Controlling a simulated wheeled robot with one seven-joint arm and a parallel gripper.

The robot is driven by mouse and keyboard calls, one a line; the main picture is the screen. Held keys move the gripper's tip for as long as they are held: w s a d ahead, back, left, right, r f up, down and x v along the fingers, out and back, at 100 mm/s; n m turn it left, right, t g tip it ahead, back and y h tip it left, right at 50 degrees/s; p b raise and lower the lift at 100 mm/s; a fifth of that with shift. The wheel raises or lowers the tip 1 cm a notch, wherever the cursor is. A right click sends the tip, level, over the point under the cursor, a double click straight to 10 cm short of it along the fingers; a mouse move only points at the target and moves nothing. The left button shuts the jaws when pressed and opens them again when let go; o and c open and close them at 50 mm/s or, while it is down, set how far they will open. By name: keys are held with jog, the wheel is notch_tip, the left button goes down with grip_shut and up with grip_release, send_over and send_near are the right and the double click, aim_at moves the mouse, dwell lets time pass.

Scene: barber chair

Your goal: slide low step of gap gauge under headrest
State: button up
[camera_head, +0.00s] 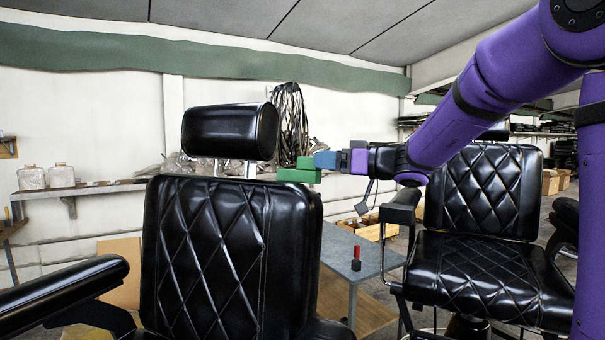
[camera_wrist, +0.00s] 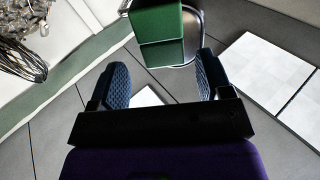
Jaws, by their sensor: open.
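The green stepped gap gauge (camera_head: 300,171) is at the top right corner of the near chair's back, right of the headrest posts. Its low step points left, toward the gap under the black headrest (camera_head: 230,132); the gauge looks to be right of the headrest's right end. Whether it rests on the backrest is unclear. My gripper (camera_head: 325,160) is at the gauge's right end, with blue fingers. In the wrist view the gauge (camera_wrist: 160,35) lies just past my open gripper (camera_wrist: 163,72), whose fingers stand apart on either side. Contact cannot be told.
The near chair's quilted backrest (camera_head: 230,250) lies below the headrest. A second black chair (camera_head: 485,200) stands at right, behind my arm. A grey table (camera_head: 355,257) holds a small red-and-black item (camera_head: 356,258). A wall shelf (camera_head: 80,190) is behind. Air above the gauge is free.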

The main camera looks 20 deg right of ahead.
aim_at(309, 159)
jog(key=x, duration=0.5)
jog(key=shift+s+a+r, duration=0.1)
jog(key=shift+a, duration=0.05)
jog(key=shift+c, duration=0.2)
jog(key=c, duration=1.1)
jog(key=shift+o, duration=0.2)
jog(key=shift+r, duration=0.1)
